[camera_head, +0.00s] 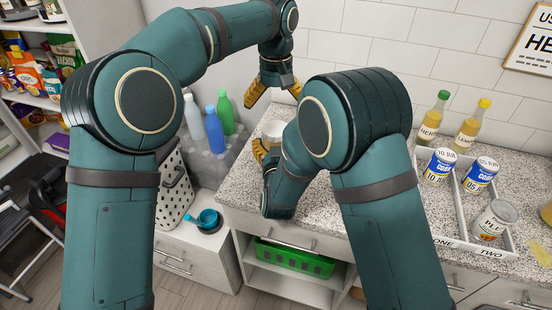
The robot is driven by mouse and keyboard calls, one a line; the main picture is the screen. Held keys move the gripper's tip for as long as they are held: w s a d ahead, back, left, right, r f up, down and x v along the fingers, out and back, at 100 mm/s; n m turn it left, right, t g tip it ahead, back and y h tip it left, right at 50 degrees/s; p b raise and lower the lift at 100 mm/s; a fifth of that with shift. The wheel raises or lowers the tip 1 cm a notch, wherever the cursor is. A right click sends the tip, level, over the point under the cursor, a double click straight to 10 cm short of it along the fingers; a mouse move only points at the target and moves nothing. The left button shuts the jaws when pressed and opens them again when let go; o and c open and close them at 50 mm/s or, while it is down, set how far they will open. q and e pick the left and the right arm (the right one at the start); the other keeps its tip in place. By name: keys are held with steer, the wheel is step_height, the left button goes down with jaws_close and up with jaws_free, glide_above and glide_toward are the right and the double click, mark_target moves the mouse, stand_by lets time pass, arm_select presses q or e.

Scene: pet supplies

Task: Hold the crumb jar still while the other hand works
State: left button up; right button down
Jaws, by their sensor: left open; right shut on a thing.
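A small white jar (274,130), which looks like the crumb jar, stands on the speckled counter (243,180) near its left end. My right gripper (262,148) is at the jar's near side, shut on it; my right arm hides part of the jar and one side of the grip. My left gripper (273,97) points down above and behind the jar. Its yellow fingers are spread wide and empty, apart from the jar.
A divided tray (447,245) on the right holds several cans, with two bottles (432,118) behind it. Coloured bottles (214,132) stand left of the counter. A green basket (293,258) sits on a shelf below. The tiled wall (345,50) is close behind.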

mark_target(276, 128)
arm_select(q)
steer(key=m, duration=0.9)
steer(key=shift+w, duration=0.1)
steer(key=m, duration=0.3)
steer(key=shift+m, duration=0.4)
steer(key=m, duration=1)
steer(key=shift+w, duration=0.1)
steer(key=m, duration=0.9)
steer(key=shift+w, duration=0.1)
steer(key=m, duration=0.4)
steer(key=shift+f, duration=4)
